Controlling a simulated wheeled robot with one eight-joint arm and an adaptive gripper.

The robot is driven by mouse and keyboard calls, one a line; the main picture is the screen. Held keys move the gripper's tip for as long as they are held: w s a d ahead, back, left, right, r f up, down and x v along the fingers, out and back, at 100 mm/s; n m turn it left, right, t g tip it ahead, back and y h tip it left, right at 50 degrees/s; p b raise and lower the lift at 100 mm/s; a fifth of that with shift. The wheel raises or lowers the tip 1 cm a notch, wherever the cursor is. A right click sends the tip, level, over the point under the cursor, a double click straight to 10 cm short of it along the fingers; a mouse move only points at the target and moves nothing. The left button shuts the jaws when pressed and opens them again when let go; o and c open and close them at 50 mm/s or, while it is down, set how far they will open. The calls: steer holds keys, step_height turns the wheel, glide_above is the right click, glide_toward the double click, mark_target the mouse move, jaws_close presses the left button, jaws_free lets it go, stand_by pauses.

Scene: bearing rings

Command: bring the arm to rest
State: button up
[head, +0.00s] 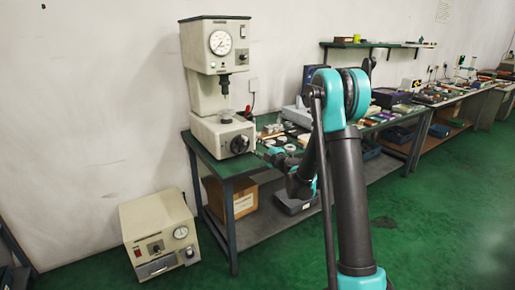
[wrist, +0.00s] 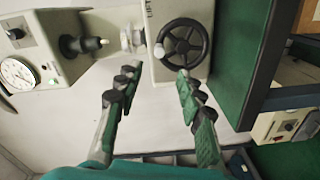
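My gripper (wrist: 157,82) is open in the wrist view, its two dark fingers well apart with nothing between them. It faces the lower part of a cream bench press (head: 221,132), whose black handwheel (wrist: 182,43) shows just beyond the fingertips. In the head view my arm bends down over the green-topped table (head: 232,168), with the gripper end small and partly hidden near the press base. Pale rings (head: 289,147) lie on the table to the right of the press. A small round part (head: 227,116) sits on the press's lower platform.
A second cream box with a gauge (head: 160,235) stands on the floor at left. A cardboard box (head: 240,196) is on the table's lower shelf. More benches (head: 450,100) with clutter run along the wall to the right. The green floor (head: 440,215) at right is clear.

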steer(key=s+d+f+m+g+h, duration=0.1)
steer(key=s+d+m+g, duration=0.25)
steer(key=s, duration=0.65)
steer(key=s+d+m+g+h, duration=0.15)
steer(key=s+m, duration=0.25)
steer(key=s, duration=0.6)
steer(key=s+d+f+m+g+h, duration=0.1)
steer(key=s+d+f+m+h, duration=0.1)
steer(key=s, duration=0.6)
steer(key=s+d+f+m+g+h, duration=0.2)
steer(key=s+d+f+m+h, duration=0.1)
steer(key=s+d+f+m, duration=0.2)
steer(key=s+d+f+m+g+h, duration=0.2)
steer(key=s+d+m, duration=0.5)
steer(key=s, duration=0.5)
steer(key=d+f, duration=0.1)
steer(key=d, duration=0.1)
steer(key=shift+d+f, duration=0.2)
steer(key=shift+d, duration=0.1)
